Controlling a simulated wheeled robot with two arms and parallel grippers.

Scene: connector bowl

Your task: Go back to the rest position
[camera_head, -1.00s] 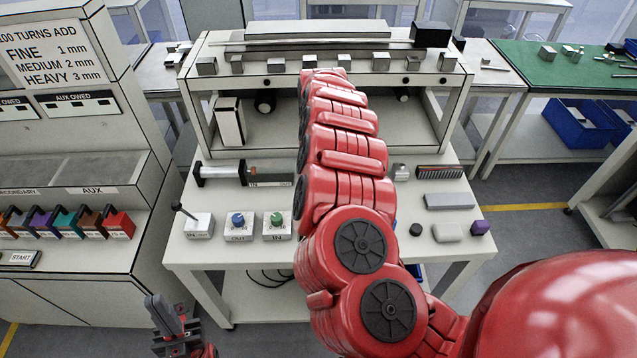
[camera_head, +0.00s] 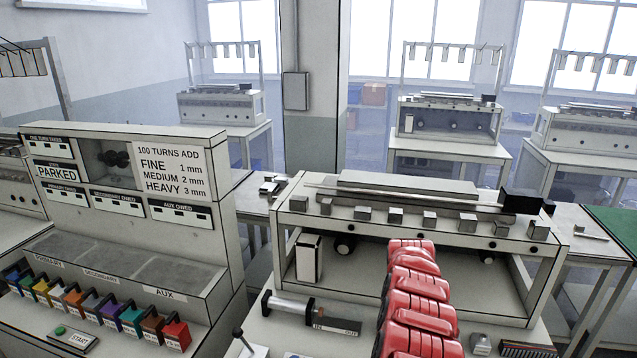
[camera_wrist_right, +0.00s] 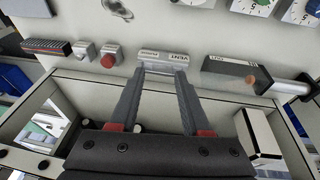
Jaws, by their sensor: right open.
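My right arm (camera_head: 412,300) reaches up into the middle of the head view, in front of the frame of the bench machine (camera_head: 300,220). Its gripper is hidden in that view. In the right wrist view my right gripper (camera_wrist_right: 161,73) is open, with its two fingers spread and nothing between them. A small grey labelled block (camera_wrist_right: 162,57) shows just beyond the fingertips; I cannot tell the gap. My left gripper is not in view.
A cabinet (camera_head: 215,190) with a row of coloured blocks (camera_head: 105,312) stands at left. A cylinder device (camera_head: 290,307) lies on the bench. The wrist view shows a red button (camera_wrist_right: 107,60) and dials (camera_wrist_right: 300,12). More benches (camera_head: 450,150) stand behind.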

